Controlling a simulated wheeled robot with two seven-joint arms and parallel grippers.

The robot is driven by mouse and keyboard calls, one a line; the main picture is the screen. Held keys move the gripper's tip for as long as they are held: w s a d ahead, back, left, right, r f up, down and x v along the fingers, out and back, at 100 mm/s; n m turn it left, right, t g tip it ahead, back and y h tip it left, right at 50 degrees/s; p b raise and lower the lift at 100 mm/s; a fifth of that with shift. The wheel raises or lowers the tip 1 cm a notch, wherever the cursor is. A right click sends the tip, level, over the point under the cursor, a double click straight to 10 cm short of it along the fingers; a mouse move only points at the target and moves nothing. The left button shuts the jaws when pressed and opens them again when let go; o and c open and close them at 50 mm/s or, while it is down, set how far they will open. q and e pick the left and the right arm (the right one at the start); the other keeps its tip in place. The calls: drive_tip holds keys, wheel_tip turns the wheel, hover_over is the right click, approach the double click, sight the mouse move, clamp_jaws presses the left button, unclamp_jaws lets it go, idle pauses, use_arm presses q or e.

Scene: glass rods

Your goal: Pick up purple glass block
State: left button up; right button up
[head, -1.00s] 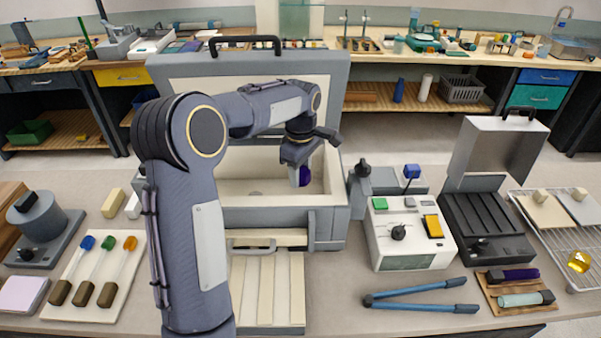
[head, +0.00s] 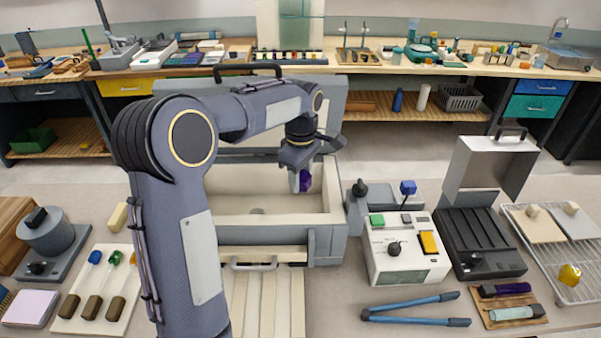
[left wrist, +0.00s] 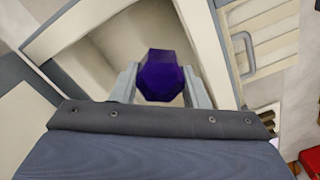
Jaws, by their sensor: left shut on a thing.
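The purple glass block (left wrist: 162,76) is a dark, faceted piece between the two fingers of my left gripper (left wrist: 160,90) in the left wrist view. My left gripper is shut on it. In the head view, the purple block (head: 305,181) shows partly behind the fingers of my left gripper (head: 299,180). The gripper points down over the opening of a large cream-lined grey box (head: 325,243). I cannot tell whether the block touches the inside of the box. My right gripper is not in view.
The box's raised lid (head: 335,100) stands behind my left arm. A white control unit (head: 405,262) stands to the right of the box. Blue tongs (head: 415,308) lie in front. A wire rack (head: 560,265) holds a yellow piece (head: 570,275) at far right.

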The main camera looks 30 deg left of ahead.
use_arm(q)
drive_tip(key=s+d+b, duration=0.3)
drive_tip(key=s+d, duration=0.4)
drive_tip(key=s, duration=0.4)
drive_tip(key=shift+s, duration=0.25)
